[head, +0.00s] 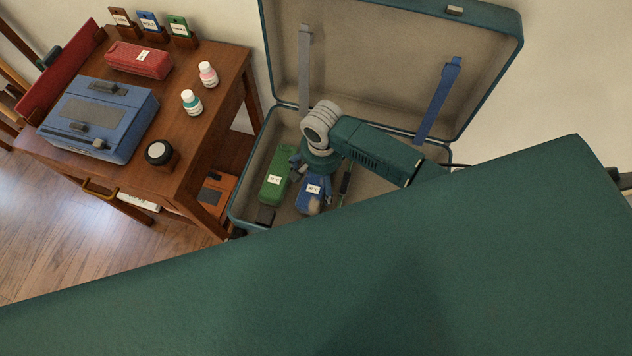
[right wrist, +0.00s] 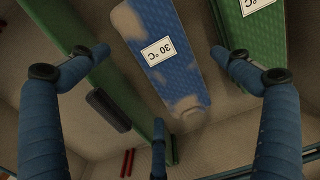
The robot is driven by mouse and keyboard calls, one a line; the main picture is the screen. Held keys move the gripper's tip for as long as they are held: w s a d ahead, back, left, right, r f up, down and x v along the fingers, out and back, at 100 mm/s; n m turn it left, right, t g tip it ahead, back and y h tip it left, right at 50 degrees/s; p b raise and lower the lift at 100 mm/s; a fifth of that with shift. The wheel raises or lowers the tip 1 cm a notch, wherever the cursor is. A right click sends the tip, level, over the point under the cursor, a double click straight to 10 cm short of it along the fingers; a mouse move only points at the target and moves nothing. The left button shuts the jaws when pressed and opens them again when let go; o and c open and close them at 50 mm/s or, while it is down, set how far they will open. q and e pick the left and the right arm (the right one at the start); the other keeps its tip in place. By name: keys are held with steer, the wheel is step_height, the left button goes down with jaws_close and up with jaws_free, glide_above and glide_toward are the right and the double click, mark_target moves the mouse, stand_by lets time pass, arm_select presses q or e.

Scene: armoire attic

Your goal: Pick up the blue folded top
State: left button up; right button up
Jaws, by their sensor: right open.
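The blue folded top (head: 311,196) lies in the open suitcase (head: 249,180). It has a white label and pale tan patches. My right gripper (head: 311,178) is over it and partly covers it in the head view. In the right wrist view the blue folded top (right wrist: 180,75), labelled 30 °C, lies beyond the fingers of my open right gripper (right wrist: 160,58). One finger shows on each side of it and another below its patched end. Nothing is held. Whether any finger touches the top cannot be told. My left gripper is not in view.
A green folded item (head: 273,178) lies left of the top; it also shows in the right wrist view (right wrist: 262,48). A narrow green item (right wrist: 128,110) is on the other side. The suitcase lid (head: 385,60) stands open behind. A wooden desk (head: 215,75) stands left.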

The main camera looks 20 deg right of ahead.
mark_target(321, 181)
step_height(321, 181, down, 4)
steer(key=shift+d+r, duration=0.1)
steer(key=shift+r, duration=0.1)
steer(key=c, duration=1.3)
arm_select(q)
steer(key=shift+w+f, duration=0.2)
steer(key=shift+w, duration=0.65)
arm_select(e)
steer(key=shift+c, duration=0.2)
steer(key=shift+r, duration=0.1)
